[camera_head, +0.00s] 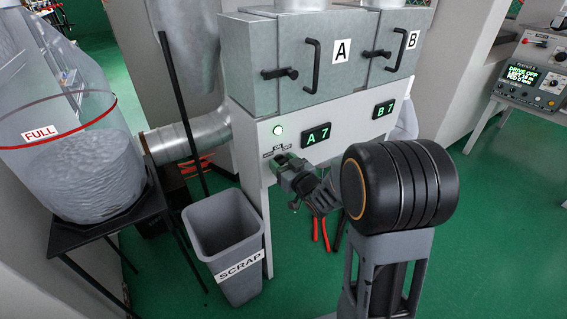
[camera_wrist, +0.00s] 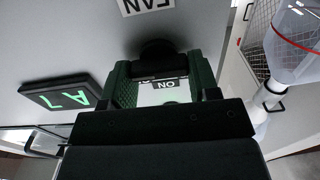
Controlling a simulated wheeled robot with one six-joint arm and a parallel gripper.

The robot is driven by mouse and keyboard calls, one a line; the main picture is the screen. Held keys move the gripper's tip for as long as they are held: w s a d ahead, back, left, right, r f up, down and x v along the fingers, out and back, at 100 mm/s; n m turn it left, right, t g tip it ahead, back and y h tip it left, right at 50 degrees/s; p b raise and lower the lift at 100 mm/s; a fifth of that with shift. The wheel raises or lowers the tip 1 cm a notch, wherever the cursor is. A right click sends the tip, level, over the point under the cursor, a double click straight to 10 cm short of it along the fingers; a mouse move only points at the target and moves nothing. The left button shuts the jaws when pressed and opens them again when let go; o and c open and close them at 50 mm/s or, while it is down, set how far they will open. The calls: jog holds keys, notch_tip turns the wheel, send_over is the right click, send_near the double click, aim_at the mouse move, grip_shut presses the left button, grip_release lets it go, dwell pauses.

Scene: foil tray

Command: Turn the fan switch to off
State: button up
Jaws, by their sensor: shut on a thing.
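The fan switch is a dark round knob (camera_wrist: 156,47) on the pale panel (camera_wrist: 75,30), seen upside down in the wrist view. My gripper (camera_wrist: 160,68) has its green fingers on either side of the knob and is shut on it. A FAN label (camera_wrist: 147,5) sits past the knob, and an ON label (camera_wrist: 167,84) shows between the fingers. In the head view my gripper (camera_head: 283,162) is at the left part of the panel and hides the knob. Small labels there are too small to read surely, and the knob's pointing direction is hidden.
Metal doors A (camera_head: 290,75) and B (camera_head: 385,65) are above. A grey SCRAP bin (camera_head: 224,225) and a clear bag marked FULL (camera_head: 75,165) stand left.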

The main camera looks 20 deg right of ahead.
jog(key=shift+c, duration=1.1)
jog(key=shift+f+b, duration=0.1)
jog(key=shift+b, duration=0.35)
jog(key=n+b, duration=0.2)
jog(key=shift+f+b, duration=0.15)
jog(key=shift+b, duration=0.15)
jog(key=n+b, duration=0.4)
jog(key=shift+a+b, duration=0.15)
jog(key=shift+b, duration=0.15)
jog(key=shift+n+b, duration=1.15)
jog(key=shift+n, duration=0.25)
